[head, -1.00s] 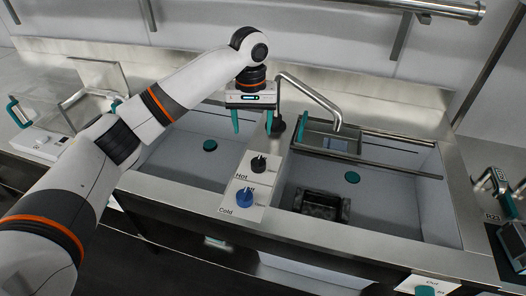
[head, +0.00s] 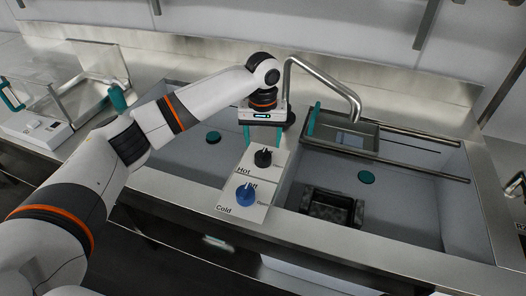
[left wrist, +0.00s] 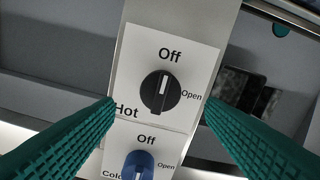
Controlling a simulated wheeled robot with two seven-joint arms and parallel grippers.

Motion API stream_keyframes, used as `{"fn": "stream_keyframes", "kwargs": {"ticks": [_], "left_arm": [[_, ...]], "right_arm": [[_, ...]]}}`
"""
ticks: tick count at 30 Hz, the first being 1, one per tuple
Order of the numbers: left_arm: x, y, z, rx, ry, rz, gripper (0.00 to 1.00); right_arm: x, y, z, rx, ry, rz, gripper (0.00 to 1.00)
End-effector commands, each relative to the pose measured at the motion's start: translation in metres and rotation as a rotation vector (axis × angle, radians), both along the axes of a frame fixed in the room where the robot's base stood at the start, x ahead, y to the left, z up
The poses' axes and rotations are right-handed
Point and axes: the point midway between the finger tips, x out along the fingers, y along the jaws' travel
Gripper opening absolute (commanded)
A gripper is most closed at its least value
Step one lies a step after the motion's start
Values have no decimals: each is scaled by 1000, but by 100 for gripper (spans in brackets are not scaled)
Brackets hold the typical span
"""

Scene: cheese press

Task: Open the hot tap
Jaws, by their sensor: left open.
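The black hot tap knob (head: 262,158) sits on a white plate marked Hot, on the strip between the two sink basins. In the left wrist view the hot knob (left wrist: 160,92) has its white mark pointing up at "Off"; "Open" is printed to its right. My left gripper (head: 263,139) is open and empty just behind and above the knob. In the left wrist view its green fingers stand on either side of the knob, apart from it. My right gripper is out of view.
The metal spout (head: 330,80) rises behind and right of my left gripper. A tray with a green handle (head: 345,135) and rails lie over the right basin, which holds a dark box (head: 333,205). The left basin is mostly empty.

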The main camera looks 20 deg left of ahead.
Motion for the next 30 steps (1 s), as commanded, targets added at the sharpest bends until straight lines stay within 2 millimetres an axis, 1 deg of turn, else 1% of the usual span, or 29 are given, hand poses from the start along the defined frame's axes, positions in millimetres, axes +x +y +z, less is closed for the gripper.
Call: {"fn": "stream_keyframes", "kwargs": {"ticks": [1,3,6,9,13,21,23,27,29,30], "left_arm": [[-1,0,-11,1,2,0,64],[0,0,-23,1,2,0,64],[0,0,-38,1,2,1,64],[0,0,-48,0,0,0,64],[0,0,-54,0,-1,-1,64],[0,0,-55,0,-1,-1,64],[0,0,-55,0,-1,-1,54],[0,0,-55,0,-1,-1,31],[0,0,-55,0,-1,-1,21],[0,0,-55,0,-1,-1,19]], "right_arm": [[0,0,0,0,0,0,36],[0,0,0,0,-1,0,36],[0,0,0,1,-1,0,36],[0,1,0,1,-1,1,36],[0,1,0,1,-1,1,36],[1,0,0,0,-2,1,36],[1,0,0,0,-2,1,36],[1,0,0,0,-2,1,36],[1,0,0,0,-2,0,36],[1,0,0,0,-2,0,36]]}}
